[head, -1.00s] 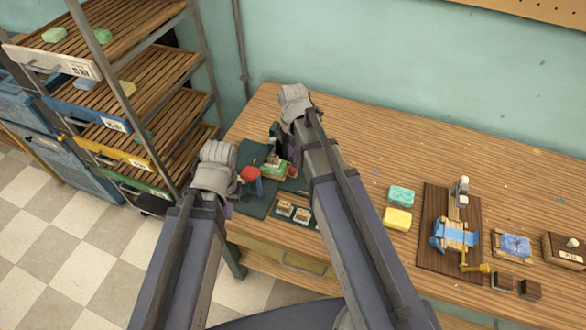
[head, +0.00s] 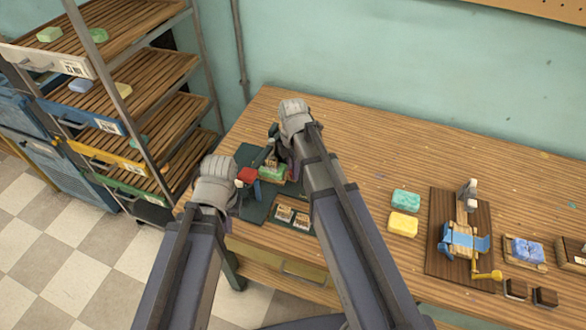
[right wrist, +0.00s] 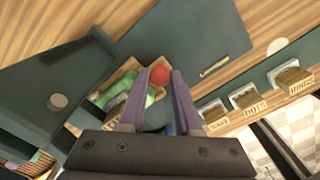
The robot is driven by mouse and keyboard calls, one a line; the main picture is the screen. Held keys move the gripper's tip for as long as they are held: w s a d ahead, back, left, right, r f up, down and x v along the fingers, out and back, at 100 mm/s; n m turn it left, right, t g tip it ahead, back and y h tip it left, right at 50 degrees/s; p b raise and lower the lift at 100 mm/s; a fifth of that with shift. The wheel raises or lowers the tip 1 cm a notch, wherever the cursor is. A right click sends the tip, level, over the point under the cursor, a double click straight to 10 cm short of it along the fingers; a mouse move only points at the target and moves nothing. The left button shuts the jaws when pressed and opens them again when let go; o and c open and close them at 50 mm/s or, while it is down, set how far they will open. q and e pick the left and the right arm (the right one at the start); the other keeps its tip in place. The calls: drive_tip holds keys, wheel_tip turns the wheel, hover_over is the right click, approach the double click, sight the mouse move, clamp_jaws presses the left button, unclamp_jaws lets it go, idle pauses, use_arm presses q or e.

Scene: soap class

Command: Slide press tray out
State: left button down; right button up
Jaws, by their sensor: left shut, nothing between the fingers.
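The soap press stands on a dark green mat (head: 252,212) at the table's left end, largely hidden by my arms. Its red part (head: 247,175) shows between my wrists. A green soap (head: 272,174) sits beside it, and in the right wrist view the green soap (right wrist: 118,88) lies on a small wooden tray. My left gripper (head: 238,203) is shut and empty near the press's left side, its fingertips mostly hidden. My right gripper (right wrist: 158,98) is open above the press; a red ball (right wrist: 160,75) shows between its fingers, contact unclear.
To the right are a teal soap (head: 406,200), a yellow soap (head: 404,224) and a wooden board (head: 440,262) with a blue fixture. A shelf rack (head: 128,100) stands left. The table's back middle is clear.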

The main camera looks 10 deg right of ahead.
clamp_jaws()
idle(0.9)
drive_tip(key=shift+d, duration=0.1)
drive_tip(key=s+d, duration=0.2)
drive_tip(key=d, duration=0.1)
drive_tip(key=s+d, duration=0.2)
drive_tip(key=d, duration=0.1)
drive_tip(key=s+d, duration=0.3)
drive_tip(key=d, duration=0.1)
drive_tip(key=shift+d, duration=0.1)
drive_tip(key=shift+o, duration=2)
unclamp_jaws()
drive_tip(key=shift+o, duration=0.4)
drive_tip(key=shift+d, duration=0.1)
drive_tip(key=shift+r, duration=0.1)
